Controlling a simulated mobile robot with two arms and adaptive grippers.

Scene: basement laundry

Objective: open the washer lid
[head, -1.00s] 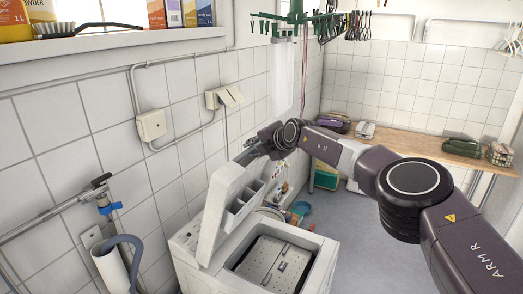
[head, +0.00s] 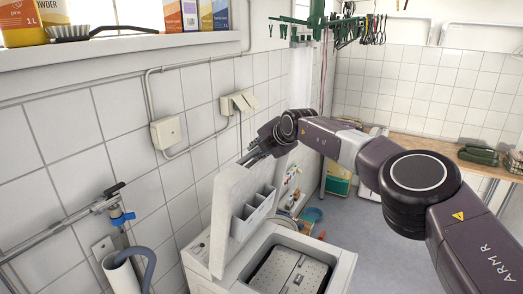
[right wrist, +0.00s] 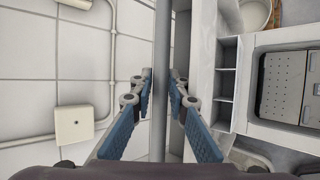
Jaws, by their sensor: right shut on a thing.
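The white washer (head: 343,268) stands low in the middle of the head view. Its lid (head: 230,207) is raised, standing steeply above the open top with its compartmented inner side showing. A perforated grey panel (head: 290,272) shows inside the opening. My right gripper (head: 252,157) is at the lid's upper edge. In the right wrist view, the blue-padded fingers of the right gripper (right wrist: 163,76) are shut on the lid's edge (right wrist: 161,125), one on each side. My left gripper is in neither view.
The tiled wall, with a switch box (head: 167,132) and pipes, is close behind the lid. A tap (head: 117,207) and grey hose (head: 132,258) are at the left. A wooden bench (head: 425,150) stands at the back right. Grey floor (head: 360,222) is open right of the washer.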

